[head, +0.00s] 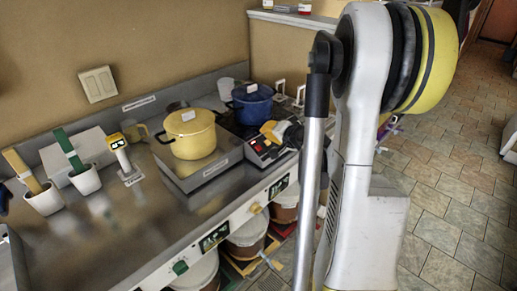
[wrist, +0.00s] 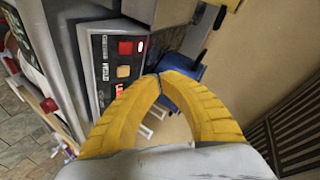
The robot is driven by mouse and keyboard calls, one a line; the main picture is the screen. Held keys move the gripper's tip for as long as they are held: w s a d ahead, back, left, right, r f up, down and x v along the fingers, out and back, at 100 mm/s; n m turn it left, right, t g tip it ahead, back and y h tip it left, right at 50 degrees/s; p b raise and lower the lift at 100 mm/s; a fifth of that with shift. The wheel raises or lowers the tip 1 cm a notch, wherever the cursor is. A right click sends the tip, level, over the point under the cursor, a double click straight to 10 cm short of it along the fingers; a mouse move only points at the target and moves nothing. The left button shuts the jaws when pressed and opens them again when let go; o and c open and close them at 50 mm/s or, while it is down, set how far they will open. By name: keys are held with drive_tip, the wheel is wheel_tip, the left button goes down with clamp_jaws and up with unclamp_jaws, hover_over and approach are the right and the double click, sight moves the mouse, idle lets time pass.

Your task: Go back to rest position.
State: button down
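My gripper (head: 270,130) is beside the front control panel (head: 262,146) of the hot plate on the steel counter. In the wrist view its two yellow fingers (wrist: 160,76) meet at the tips, with nothing visible between them. The panel (wrist: 118,62) lies to the left of the fingertips there, with a red button (wrist: 126,47), an orange button (wrist: 123,71) and a red lit display. I cannot tell whether the fingers touch the panel. My arm stands across the right half of the head view.
A blue pot (head: 252,105) stands behind my gripper, and a yellow pot (head: 190,133) sits to its left. White cups (head: 86,180) with tools are at the counter's left. Buckets (head: 247,238) stand below the counter. Tiled floor (head: 450,190) is open at the right.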

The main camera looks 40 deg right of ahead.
idle(0.3)
drive_tip(key=s+a+r+n+g+y, duration=0.1)
drive_tip(key=s+a+r+n, duration=0.15)
drive_tip(key=a, duration=0.85)
drive_tip(key=s+a+r+n+g+y, duration=0.1)
drive_tip(key=a+r+n+g+y, duration=0.2)
drive_tip(key=a, duration=0.8)
drive_tip(key=s+a+n+g+h, duration=0.1)
drive_tip(key=s+a+n, duration=0.7)
drive_tip(key=s+a, duration=0.4)
drive_tip(key=s, duration=0.4)
drive_tip(key=shift+a+f+g+h, duration=0.25)
drive_tip(key=shift+a+g+h, duration=0.05)
drive_tip(key=shift+g, duration=0.1)
